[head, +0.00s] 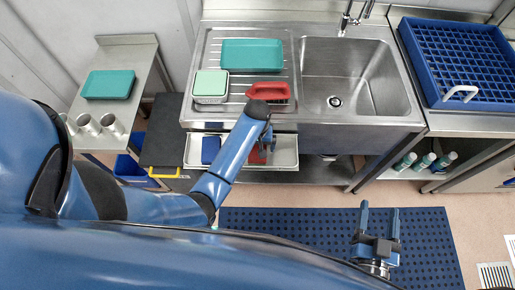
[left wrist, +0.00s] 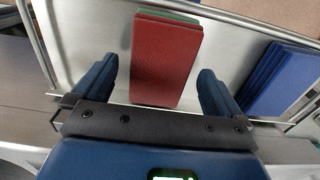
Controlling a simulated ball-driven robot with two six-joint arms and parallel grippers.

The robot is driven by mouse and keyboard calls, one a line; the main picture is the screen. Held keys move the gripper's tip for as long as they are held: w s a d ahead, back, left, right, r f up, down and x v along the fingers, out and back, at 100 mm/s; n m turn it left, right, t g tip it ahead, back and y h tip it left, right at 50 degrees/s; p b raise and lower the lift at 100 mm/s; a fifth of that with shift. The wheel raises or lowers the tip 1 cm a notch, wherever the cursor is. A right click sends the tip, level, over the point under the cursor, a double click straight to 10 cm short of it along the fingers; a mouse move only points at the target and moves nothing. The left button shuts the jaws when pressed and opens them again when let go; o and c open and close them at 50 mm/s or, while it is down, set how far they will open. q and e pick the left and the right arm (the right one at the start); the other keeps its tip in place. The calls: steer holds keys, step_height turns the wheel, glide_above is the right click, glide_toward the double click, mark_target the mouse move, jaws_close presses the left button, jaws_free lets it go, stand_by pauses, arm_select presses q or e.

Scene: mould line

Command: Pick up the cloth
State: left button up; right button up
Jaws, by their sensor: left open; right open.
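A red folded cloth (left wrist: 165,60) lies in a light metal tray (head: 286,150), with a green edge showing under its far end. In the head view the red cloth (head: 257,154) is partly hidden by my left gripper (head: 262,138). In the left wrist view my left gripper (left wrist: 156,85) is open, its fingers spread on either side of the red cloth's near part; I cannot tell whether they touch it. A blue folded cloth stack (head: 210,149) lies beside it, also in the left wrist view (left wrist: 280,80). My right gripper (head: 379,220) is open and empty above the blue floor mat.
The tray sits below the sink counter (head: 308,127). On the drainboard are a teal tray (head: 252,54), a pale green-topped container (head: 210,84) and a red handled object (head: 268,91). A blue rack (head: 460,62) stands right. The blue mat (head: 300,225) is clear.

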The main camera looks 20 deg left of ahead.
arm_select(q)
steer(key=shift+f, duration=0.95)
steer(key=c, duration=1.1)
steer(key=shift+c, duration=0.2)
steer(key=shift+r, duration=0.15)
step_height(320, 180, up, 11)
step_height(320, 180, up, 7)
steer(key=p, duration=0.5)
glide_above(258, 148)
steer(key=shift+a+r+p, duration=0.1)
steer(key=shift+r+p, duration=0.8)
steer(key=shift+p, duration=0.4)
